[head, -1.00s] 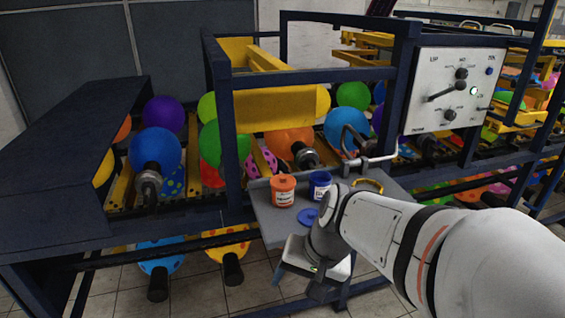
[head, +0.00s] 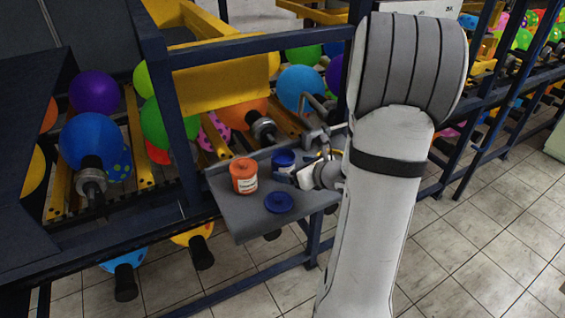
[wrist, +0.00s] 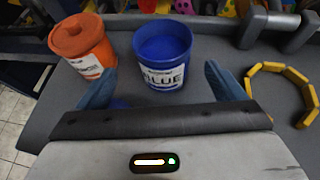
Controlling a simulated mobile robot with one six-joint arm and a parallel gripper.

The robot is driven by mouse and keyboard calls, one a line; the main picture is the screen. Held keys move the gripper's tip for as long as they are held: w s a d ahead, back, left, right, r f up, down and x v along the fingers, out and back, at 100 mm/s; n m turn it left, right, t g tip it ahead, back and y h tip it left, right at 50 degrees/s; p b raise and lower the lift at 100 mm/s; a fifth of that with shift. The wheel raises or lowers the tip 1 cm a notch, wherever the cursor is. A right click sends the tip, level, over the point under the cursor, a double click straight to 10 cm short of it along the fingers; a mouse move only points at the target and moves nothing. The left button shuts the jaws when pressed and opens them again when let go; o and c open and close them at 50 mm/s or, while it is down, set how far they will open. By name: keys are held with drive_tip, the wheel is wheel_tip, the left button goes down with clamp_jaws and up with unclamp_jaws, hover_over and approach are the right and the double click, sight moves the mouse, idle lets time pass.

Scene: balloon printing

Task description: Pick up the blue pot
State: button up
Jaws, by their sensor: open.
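The blue pot (wrist: 163,58) stands upright and open on the grey shelf, with blue paint inside and a white label reading "BLUE". It also shows in the head view (head: 284,160), partly covered by my gripper. My gripper (wrist: 163,82) is open, one finger on each side of the pot in the wrist view. The near side of the pot lies about level with the fingertips, with a gap on both sides. In the head view my gripper (head: 298,172) is at the pot's right side. The round blue lid (head: 278,202) lies flat on the shelf in front.
An orange pot (head: 244,176) with its lid on stands just left of the blue pot. A yellow segmented ring (wrist: 280,84) lies to the right in the wrist view. Metal pipework (head: 318,112) and the balloon machine's frame rise behind the shelf (head: 232,212).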

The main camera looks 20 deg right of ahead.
drive_tip(key=shift+d+p+x, duration=0.2)
drive_tip(key=shift+p+x, duration=0.75)
drive_tip(key=shift+x, duration=2.45)
drive_tip(key=c, duration=1.1)
drive_tip(key=shift+c, duration=0.5)
drive_tip(key=shift+w+r, duration=0.1)
drive_tip(key=shift+r, duration=0.1)
